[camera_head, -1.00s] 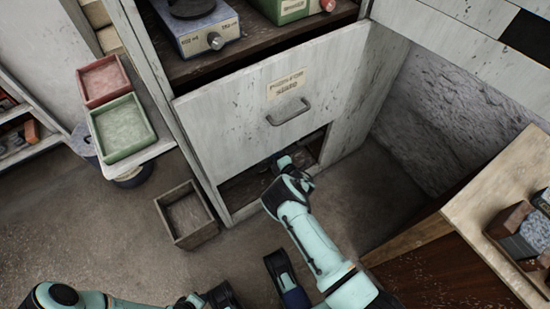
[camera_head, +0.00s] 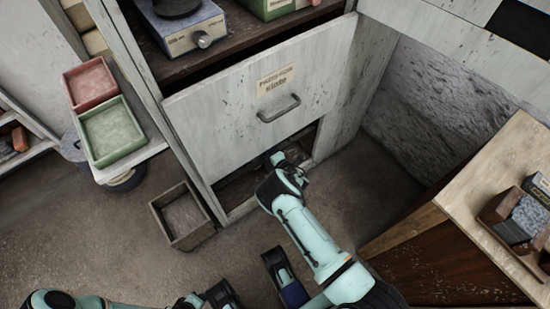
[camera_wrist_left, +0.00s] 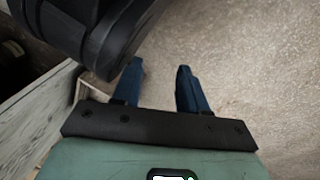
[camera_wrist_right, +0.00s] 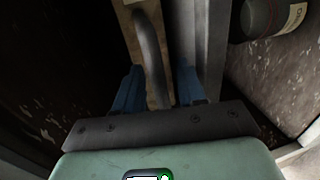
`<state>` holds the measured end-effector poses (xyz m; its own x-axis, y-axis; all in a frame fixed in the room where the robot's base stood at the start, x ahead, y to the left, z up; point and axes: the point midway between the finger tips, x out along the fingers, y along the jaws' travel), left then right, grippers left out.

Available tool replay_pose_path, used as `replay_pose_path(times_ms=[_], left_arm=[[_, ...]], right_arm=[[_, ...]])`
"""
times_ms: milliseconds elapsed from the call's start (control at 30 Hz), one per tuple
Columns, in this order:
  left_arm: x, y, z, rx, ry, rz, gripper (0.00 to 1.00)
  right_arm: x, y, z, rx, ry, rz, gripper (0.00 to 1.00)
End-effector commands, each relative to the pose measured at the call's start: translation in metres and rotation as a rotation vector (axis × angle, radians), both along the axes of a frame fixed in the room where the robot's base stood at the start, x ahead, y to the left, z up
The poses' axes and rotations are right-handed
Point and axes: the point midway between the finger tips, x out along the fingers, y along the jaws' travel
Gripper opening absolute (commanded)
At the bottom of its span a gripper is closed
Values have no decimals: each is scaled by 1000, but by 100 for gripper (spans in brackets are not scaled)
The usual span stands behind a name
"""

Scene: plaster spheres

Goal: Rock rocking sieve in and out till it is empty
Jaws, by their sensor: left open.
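A whitish cabinet front carries a label (camera_head: 275,82) whose lower word seems to read "sieve". My right arm reaches into the dark opening below it, with the right gripper (camera_head: 272,157) partly hidden there. The sieve's body and contents are hidden in the dark. My left gripper (camera_wrist_left: 160,85) is open and empty above the bare floor, low in the head view.
An open wooden box (camera_head: 182,216) stands on the floor left of the opening. Red (camera_head: 90,84) and green (camera_head: 112,132) trays lie on a side shelf. A bottle (camera_wrist_right: 268,18) is near the right gripper. A wooden bench (camera_head: 500,190) stands at right.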

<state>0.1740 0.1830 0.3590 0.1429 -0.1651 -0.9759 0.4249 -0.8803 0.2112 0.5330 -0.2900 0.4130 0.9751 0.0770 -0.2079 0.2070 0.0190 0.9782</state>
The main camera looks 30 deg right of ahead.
Motion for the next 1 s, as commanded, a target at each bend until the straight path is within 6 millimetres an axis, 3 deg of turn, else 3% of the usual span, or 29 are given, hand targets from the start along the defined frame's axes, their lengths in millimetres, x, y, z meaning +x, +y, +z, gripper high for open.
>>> replay_pose_path(times_ms=[200, 333, 500, 700, 1000], left_arm=[[36, -5, 38, 5, -122, -7, 43], [35, -12, 52, -6, -127, -17, 43], [17, -20, 59, -29, -77, -33, 43], [9, -24, 63, -40, -56, -42, 43], [8, -24, 62, -40, -53, -42, 43]], right_arm=[[-44, -4, 14, 0, 2, -3, 39], [-73, -6, 20, 0, 2, -2, 39], [-101, -8, 25, -1, 0, -1, 39], [-115, -9, 27, -1, -2, 0, 39], [-116, -9, 26, 0, -2, 0, 39]])
